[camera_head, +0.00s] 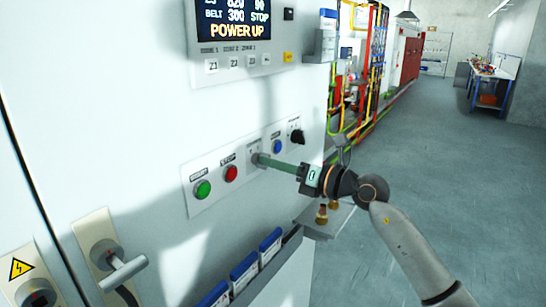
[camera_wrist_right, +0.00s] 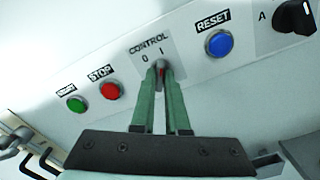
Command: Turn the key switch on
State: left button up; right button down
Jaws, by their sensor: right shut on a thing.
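The key switch (camera_wrist_right: 161,70) sits under the CONTROL label with marks 0 and I, between the red STOP button and the blue RESET button. In the head view the switch (camera_head: 255,158) is partly covered by my fingertips. My right gripper (camera_head: 264,160) reaches in from the right with its green fingers against the panel. My left gripper is out of view.
The button panel (camera_head: 222,196) also holds a green button (camera_head: 202,190), the red button (camera_head: 231,173), the blue button (camera_head: 277,147) and a black selector knob (camera_head: 297,137). Above, a display (camera_head: 236,20) reads POWER UP. Blue-topped boxes (camera_head: 243,272) sit below. The floor at right is clear.

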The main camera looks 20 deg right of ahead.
dwell(0.5)
jog(key=c, duration=0.9)
grip_release()
jog(key=b+v, duration=0.4)
jog(key=v, duration=0.8)
jog(key=shift+s+d, duration=0.2)
